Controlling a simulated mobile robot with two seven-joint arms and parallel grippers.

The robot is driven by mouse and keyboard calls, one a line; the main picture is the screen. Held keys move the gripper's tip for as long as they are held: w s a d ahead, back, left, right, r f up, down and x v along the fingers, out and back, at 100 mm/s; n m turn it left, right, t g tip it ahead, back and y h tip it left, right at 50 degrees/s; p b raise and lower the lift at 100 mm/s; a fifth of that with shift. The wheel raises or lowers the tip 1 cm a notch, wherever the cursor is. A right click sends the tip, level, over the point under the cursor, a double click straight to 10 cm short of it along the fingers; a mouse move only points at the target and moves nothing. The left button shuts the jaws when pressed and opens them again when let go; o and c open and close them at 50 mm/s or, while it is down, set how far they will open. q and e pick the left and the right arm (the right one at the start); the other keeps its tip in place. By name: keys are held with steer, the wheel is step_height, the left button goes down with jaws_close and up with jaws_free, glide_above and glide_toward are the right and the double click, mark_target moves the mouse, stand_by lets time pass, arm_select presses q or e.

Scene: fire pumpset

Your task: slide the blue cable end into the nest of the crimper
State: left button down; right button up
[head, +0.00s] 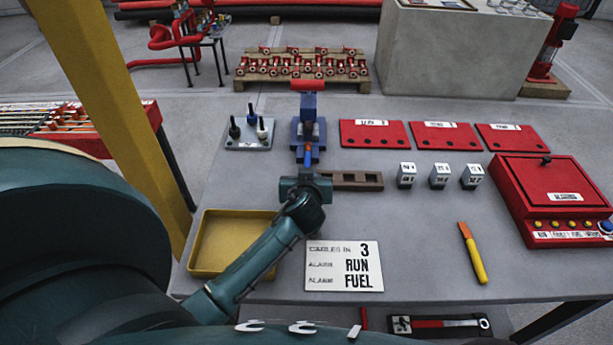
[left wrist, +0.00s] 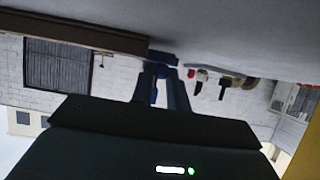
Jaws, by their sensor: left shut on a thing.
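The crimper (head: 309,106) is a blue tool with a red handle, standing at the back of the table in the head view. My left gripper (head: 308,167) is directly in front of it, its fingers pointing at its lower front. The gripper is shut on a narrow blue piece, seemingly the blue cable end (head: 308,154), with a small orange spot near it. Whether the tip is inside the nest cannot be told. My right gripper is in neither view.
A grey plate (head: 238,145) with upright black, blue and white pieces stands left of the crimper. A brown slotted block (head: 355,181) lies close right of the gripper. A yellow tray (head: 198,260), a label card (head: 344,267) and a red panel box (head: 540,180) are on the table.

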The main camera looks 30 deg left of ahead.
mark_target(308, 159)
arm_select(q)
steer(key=shift+w+a, duration=0.1)
steer(key=shift+w, duration=0.05)
steer(key=shift+w+a+b, duration=0.2)
steer(key=shift+w+a, duration=0.3)
steer(key=shift+w, duration=0.3)
steer(key=shift+w+a+b, duration=0.25)
steer(key=shift+w+a, duration=0.25)
steer(key=shift+w, duration=0.35)
steer(key=shift+w+a+b, duration=0.2)
steer(key=shift+w+a, duration=0.3)
steer(key=shift+w, duration=0.3)
steer(key=c, duration=1.3)
jaws_free()
steer(key=shift+s+d+r, duration=0.1)
steer(key=shift+s+d, duration=0.1)
steer(key=shift+s, duration=0.05)
steer(key=v, duration=1.2)
steer(key=shift+s, duration=0.3)
steer(key=shift+d, duration=0.15)
